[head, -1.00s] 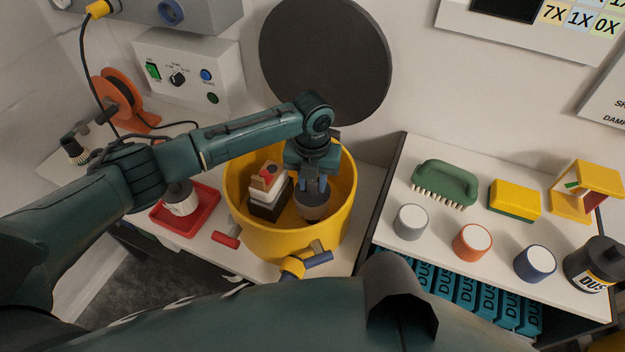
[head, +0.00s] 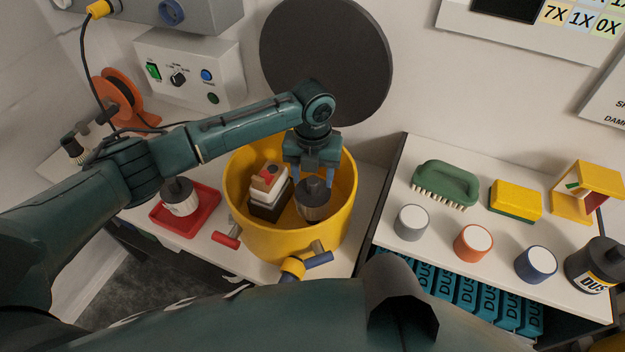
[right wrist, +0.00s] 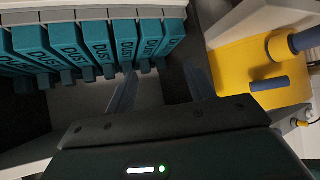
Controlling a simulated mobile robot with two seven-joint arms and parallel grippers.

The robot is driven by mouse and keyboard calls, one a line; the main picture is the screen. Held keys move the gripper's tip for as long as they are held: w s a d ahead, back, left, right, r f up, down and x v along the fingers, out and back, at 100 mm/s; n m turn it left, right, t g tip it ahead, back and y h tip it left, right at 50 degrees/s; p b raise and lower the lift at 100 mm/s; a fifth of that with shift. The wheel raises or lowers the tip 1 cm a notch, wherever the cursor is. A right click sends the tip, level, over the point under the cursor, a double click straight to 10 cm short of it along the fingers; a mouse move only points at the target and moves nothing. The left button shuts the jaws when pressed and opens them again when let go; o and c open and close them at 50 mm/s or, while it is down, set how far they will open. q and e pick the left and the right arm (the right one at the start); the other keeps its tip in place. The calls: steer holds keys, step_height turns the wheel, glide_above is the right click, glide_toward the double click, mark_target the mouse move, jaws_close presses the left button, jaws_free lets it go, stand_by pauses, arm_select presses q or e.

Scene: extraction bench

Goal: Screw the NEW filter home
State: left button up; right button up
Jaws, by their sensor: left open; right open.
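A grey canister-like filter (head: 312,204) with a dark knob on top stands upright inside the yellow drum (head: 237,222). My left gripper (head: 313,176) is open just above it, one finger on each side of the knob; I cannot tell whether they touch. A second filter (head: 182,203), pale with a dark top, stands in the red tray (head: 207,221), partly hidden by my left arm. I cannot read which filter is the new one, nor see the thread. My right gripper (right wrist: 160,92) is open and empty in the right wrist view.
A stacked block (head: 268,193) stands beside the filter in the drum. The round dark lid (head: 326,60) is raised behind. At right, the shelf (head: 420,165) holds a green brush (head: 445,183), sponge (head: 515,200), several capped jars, with teal boxes (right wrist: 88,50) below.

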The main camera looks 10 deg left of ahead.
arm_select(q)
step_height(320, 180, up, 11)
steer(key=shift+b, duration=0.45)
arm_select(e)
steer(key=shift+w+a+r+t, duration=0.15)
steer(key=shift+w+r+t, duration=0.15)
steer(key=shift+w+r, duration=0.15)
arm_select(q)
steer(key=shift+f, duration=0.1)
arm_select(e)
steer(key=shift+f, duration=0.15)
